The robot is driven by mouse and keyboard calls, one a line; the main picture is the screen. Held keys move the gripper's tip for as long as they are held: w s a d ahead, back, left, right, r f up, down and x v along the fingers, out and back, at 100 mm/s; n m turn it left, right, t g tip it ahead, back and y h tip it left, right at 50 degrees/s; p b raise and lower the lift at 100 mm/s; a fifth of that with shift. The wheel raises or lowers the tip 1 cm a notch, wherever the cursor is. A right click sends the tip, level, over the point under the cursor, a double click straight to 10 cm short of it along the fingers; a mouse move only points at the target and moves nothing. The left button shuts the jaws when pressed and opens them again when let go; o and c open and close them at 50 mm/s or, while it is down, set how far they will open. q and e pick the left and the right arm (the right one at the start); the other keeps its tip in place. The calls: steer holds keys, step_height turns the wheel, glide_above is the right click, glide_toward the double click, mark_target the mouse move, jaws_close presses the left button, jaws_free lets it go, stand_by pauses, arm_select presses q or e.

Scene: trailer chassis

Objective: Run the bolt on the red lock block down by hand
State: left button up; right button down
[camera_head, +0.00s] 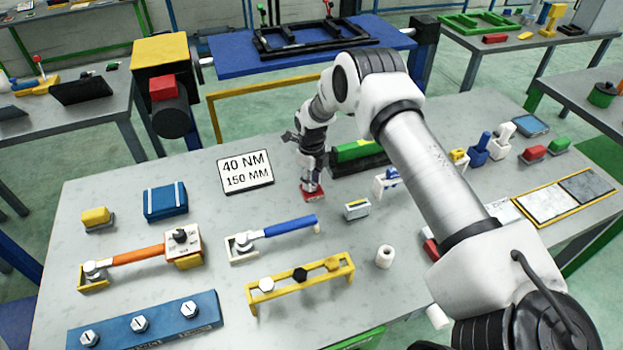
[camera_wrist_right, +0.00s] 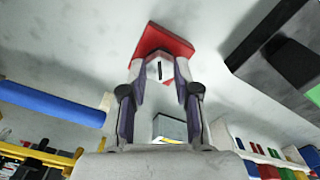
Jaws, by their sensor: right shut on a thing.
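The red lock block (camera_head: 314,196) lies on the grey table near its middle, right of the "40 NM 150 MM" sign. My right gripper (camera_head: 312,183) points down directly over it and hides most of its top. In the right wrist view the red lock block (camera_wrist_right: 164,38) is a red plate behind the fingertips. A silver bolt head (camera_wrist_right: 158,68) with a dark line on it sits between the fingers of my right gripper (camera_wrist_right: 157,82), which are shut on it. How far the bolt is in the block is hidden. My left gripper is not in view.
A black and green block (camera_head: 355,158) stands close to the right of my gripper. A blue-handled wrench (camera_head: 290,226) in a white holder and a small grey box (camera_head: 357,210) lie nearer. A yellow rack (camera_head: 300,286) holds several bolts. Bare table lies around the sign (camera_head: 246,172).

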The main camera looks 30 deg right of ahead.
steer(key=shift+w+d+r, duration=0.1)
steer(key=shift+w+r, duration=0.15)
steer(key=c, duration=0.8)
jaws_free()
steer(key=shift+c, duration=0.2)
steer(key=shift+s+f, duration=0.1)
steer(key=shift+s, duration=0.05)
step_height(320, 180, up, 12)
